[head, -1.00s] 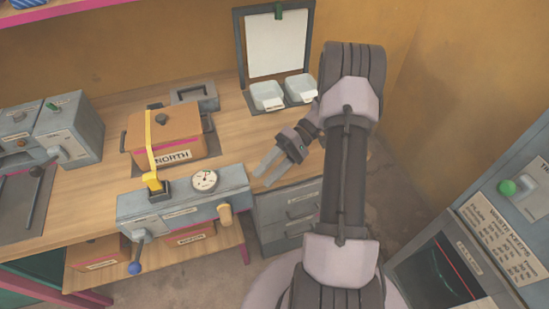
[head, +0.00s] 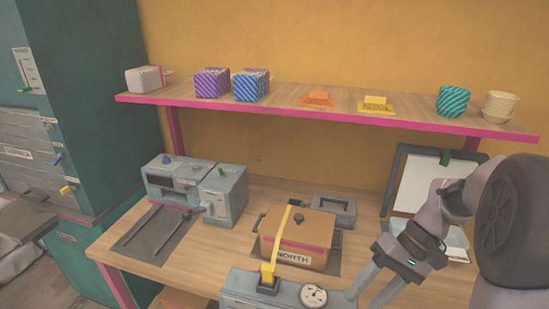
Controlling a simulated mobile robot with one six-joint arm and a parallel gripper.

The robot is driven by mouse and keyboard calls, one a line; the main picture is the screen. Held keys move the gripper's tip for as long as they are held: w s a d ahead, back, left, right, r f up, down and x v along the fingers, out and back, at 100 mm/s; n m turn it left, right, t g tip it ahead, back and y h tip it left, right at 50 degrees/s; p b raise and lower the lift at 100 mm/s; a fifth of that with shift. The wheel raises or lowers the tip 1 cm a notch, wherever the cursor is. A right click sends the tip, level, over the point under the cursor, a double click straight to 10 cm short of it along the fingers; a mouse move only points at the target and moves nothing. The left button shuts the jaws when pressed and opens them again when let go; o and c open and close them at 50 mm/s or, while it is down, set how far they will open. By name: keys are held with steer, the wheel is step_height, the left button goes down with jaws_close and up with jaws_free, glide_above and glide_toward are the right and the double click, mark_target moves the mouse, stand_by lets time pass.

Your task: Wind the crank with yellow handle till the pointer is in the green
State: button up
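The grey press housing (head: 237,285) shows at the bottom edge, with a round white dial (head: 313,295) on top; the dial's pointer and coloring are too small to read. A yellow lever or clamp (head: 268,272) stands on the housing beside the dial. The housing's front is cut off below, so no crank there shows now. A small yellow knob (head: 67,190) sticks out of the teal cabinet at the left; I cannot tell whether it belongs to a crank. My gripper (head: 362,299) is open and empty, its two fingers apart, just right of the dial in the picture.
A tan box labelled NORTH (head: 297,240) with a yellow strap sits behind the housing. A grey machine (head: 195,190) stands at the bench's left. A pink-edged shelf (head: 330,104) with wrapped parcels spans above. The teal cabinet (head: 100,60) carries a scale (head: 27,70).

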steer(key=s+a+r+m+t+h, duration=0.3)
steer(key=s+a+r+t+h, duration=0.2)
steer(key=s+a+r+t, duration=0.3)
steer(key=s+a, duration=0.2)
steer(key=a, duration=0.1)
steer(key=shift+s+a+r, duration=0.25)
steer(key=shift+a+r, duration=0.05)
steer(key=shift+a, duration=0.1)
